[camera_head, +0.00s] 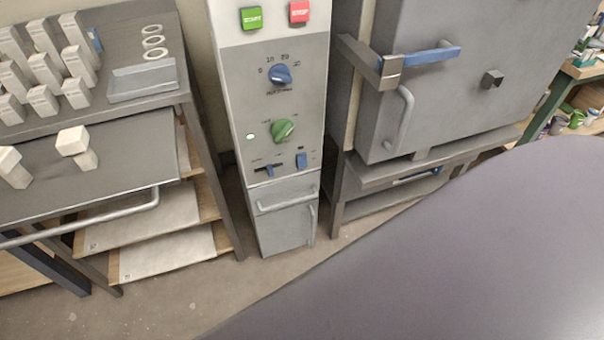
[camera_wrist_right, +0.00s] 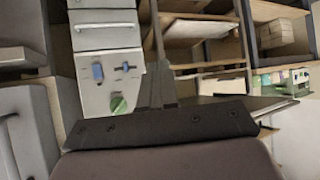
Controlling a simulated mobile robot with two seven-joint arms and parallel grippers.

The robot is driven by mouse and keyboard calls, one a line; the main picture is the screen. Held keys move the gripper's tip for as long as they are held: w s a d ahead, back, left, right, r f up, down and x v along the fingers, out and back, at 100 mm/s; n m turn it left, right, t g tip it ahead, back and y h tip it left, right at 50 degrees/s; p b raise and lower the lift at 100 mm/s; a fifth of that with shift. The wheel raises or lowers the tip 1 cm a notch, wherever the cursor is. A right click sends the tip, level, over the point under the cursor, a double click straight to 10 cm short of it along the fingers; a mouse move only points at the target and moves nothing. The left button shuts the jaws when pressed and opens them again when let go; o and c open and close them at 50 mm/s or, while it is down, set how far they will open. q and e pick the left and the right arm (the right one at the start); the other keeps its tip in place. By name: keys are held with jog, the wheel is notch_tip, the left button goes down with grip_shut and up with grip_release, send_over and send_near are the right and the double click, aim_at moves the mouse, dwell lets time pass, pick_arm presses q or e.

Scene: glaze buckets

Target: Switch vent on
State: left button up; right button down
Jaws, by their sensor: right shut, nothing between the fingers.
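The control panel (camera_head: 290,115) is a tall grey cabinet front in the head view. Low on it are a blue switch (camera_head: 301,160) and a smaller blue slider (camera_head: 268,169) in a dark slot. Their labels are too small to read, so I cannot tell which one is the vent's or how it is set. In the right wrist view the panel is upside down, with the blue switch (camera_wrist_right: 97,71) and slider (camera_wrist_right: 125,67). My right gripper (camera_wrist_right: 163,75) is shut and empty, to the right of the panel in that picture. My left gripper is in neither view.
Above the switch are a green knob (camera_head: 283,130), a blue dial (camera_head: 280,75), and green (camera_head: 251,17) and red (camera_head: 299,11) buttons. A kiln (camera_head: 450,80) stands right of the panel; a rack (camera_head: 150,200) with white blocks stands left. Floor shows between them.

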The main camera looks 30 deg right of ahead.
pick_arm(q)
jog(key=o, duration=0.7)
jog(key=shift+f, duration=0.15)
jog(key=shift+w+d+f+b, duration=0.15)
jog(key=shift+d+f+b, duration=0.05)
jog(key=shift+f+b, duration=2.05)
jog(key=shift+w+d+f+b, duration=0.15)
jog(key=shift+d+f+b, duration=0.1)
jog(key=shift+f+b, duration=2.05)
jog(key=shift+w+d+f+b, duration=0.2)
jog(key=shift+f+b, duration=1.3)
jog(key=shift+b, duration=1.45)
pick_arm(e)
jog(key=w+d+f+n+t+h, duration=0.2)
jog(key=w+d+n, duration=0.5)
jog(key=n, duration=0.8)
jog(key=w+d+f+n+t+h, duration=0.2)
jog(key=w+d+n, duration=0.5)
jog(key=w+n, duration=0.5)
jog(key=shift+d+f+n+h, duration=0.5)
jog(key=shift+n+h, duration=0.3)
jog(key=shift+n, duration=1.2)
jog(key=shift+a, duration=0.1)
